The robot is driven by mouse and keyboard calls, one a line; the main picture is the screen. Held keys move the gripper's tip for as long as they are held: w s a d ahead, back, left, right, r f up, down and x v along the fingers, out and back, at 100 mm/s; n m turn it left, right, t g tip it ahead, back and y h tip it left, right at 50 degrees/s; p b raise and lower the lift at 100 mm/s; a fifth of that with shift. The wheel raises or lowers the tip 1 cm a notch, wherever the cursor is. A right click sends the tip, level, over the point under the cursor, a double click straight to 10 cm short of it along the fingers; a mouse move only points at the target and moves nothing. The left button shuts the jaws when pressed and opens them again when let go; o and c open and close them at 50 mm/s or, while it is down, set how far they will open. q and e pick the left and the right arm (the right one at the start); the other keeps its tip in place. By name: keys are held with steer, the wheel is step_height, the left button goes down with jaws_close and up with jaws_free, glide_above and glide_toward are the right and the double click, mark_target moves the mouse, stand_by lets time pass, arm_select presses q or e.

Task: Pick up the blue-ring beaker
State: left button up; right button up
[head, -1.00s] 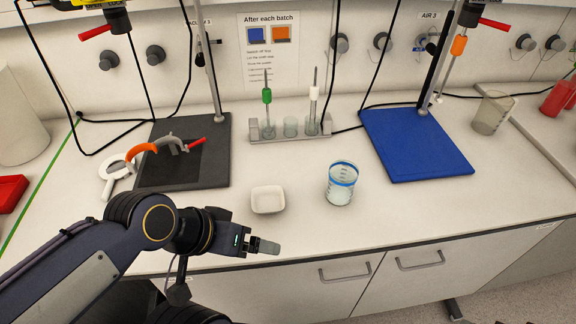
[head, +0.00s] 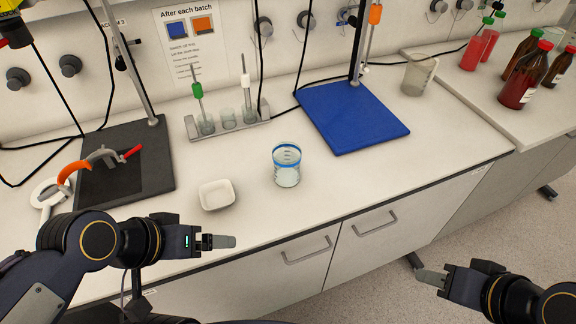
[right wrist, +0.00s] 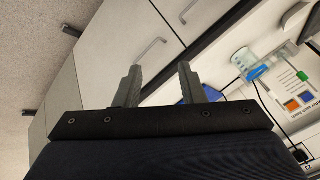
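The blue-ring beaker (head: 287,166) stands upright on the white bench, clear glass with a blue band near its rim. It also shows in the right wrist view (right wrist: 243,58), beyond the fingers and to the right. My right gripper (head: 430,278) is low at the right in the head view, in front of the bench and well apart from the beaker. In the right wrist view its two fingers (right wrist: 157,85) stand apart with nothing between them. My left gripper (head: 218,241) is near the bench's front edge, left of and nearer than the beaker; its finger gap cannot be made out.
A white dish (head: 217,195) sits left of the beaker. A blue stand base (head: 352,117) and a rack (head: 228,124) are behind it. A dark stand base (head: 125,160) with clamps is at left. A larger beaker (head: 420,74) and bottles are at back right.

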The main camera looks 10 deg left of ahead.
steer(key=shift+o, duration=1.2)
steer(key=shift+w, duration=0.1)
steer(key=o, duration=0.7)
steer(key=shift+n+t+y, duration=0.6)
steer(key=shift+n, duration=0.1)
steer(key=w+a, duration=0.1)
steer(key=w, duration=0.1)
steer(key=w+a, duration=0.1)
steer(key=w, duration=0.1)
steer(key=w+a+r, duration=0.1)
steer(key=w, duration=0.1)
steer(key=shift+w+a, duration=0.2)
steer(key=shift+a, duration=0.1)
steer(key=shift+o, duration=0.8)
steer(key=w+a+n+t+y, duration=0.1)
steer(key=w+a, duration=0.4)
steer(key=w, duration=0.2)
steer(key=shift+a+n, duration=0.3)
steer(key=shift+a, duration=0.1)
steer(key=n+t+y, duration=0.1)
steer(key=n+t, duration=0.4)
glide_toward(282, 147)
steer(key=shift+y, duration=0.4)
steer(key=shift+d+p+x, duration=0.1)
steer(key=shift+p+x, duration=0.5)
steer(key=shift+x, duration=1.05)
steer(key=shift+d+p+x, duration=0.15)
steer(key=shift+p+x, duration=0.45)
steer(key=shift+x, duration=1.05)
